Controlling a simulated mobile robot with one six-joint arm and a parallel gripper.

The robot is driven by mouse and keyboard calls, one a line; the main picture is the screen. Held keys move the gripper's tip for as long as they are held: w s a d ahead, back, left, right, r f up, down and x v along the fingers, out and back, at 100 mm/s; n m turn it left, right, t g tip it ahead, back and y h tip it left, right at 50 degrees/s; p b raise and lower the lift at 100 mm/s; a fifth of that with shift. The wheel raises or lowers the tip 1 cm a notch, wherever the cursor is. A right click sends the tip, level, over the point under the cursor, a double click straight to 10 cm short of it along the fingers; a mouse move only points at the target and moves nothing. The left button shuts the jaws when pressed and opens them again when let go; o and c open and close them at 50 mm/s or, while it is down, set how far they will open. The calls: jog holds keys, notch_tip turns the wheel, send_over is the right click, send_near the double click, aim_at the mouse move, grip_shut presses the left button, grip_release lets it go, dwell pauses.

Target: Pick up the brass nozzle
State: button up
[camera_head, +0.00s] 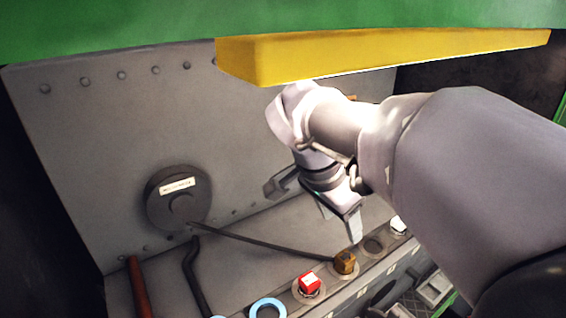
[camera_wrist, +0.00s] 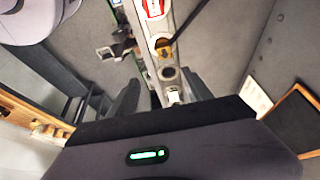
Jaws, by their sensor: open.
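The brass nozzle (camera_head: 345,262) is a small brown-gold piece seated in a round socket on the ledge, between a red piece and an empty socket. It also shows in the wrist view (camera_wrist: 165,48), upper middle, beyond the fingertips. My gripper (camera_head: 315,207) is open and empty, above and behind the ledge. One finger hangs near the nozzle in the head view, seemingly apart from it. In the wrist view, the two dark fingers (camera_wrist: 158,88) stand on either side of the ledge strip. Nothing hides the nozzle's top in the head view.
A red piece (camera_head: 309,283), a blue ring (camera_head: 267,308) and a white piece (camera_head: 398,225) share the ledge with an empty socket (camera_head: 373,246). A dark thin rod (camera_head: 265,246) ends close by the nozzle. A yellow beam (camera_head: 380,52) hangs above my arm.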

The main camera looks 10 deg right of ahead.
aim_at(346, 256)
jog(key=b+x, duration=0.1)
jog(key=x, duration=0.4)
jog(key=b+x, duration=0.2)
jog(key=x, duration=0.4)
jog(key=w+a+b+x, duration=0.1)
jog(key=b+x, duration=0.1)
jog(key=x, duration=0.4)
jog(key=shift+w+a+f, duration=0.1)
jog(key=shift+w+f, duration=0.05)
jog(key=shift+f, duration=0.05)
jog(key=shift+s+r, duration=0.1)
jog(key=shift+s, duration=0.1)
jog(key=shift+w, duration=0.1)
grip_shut()
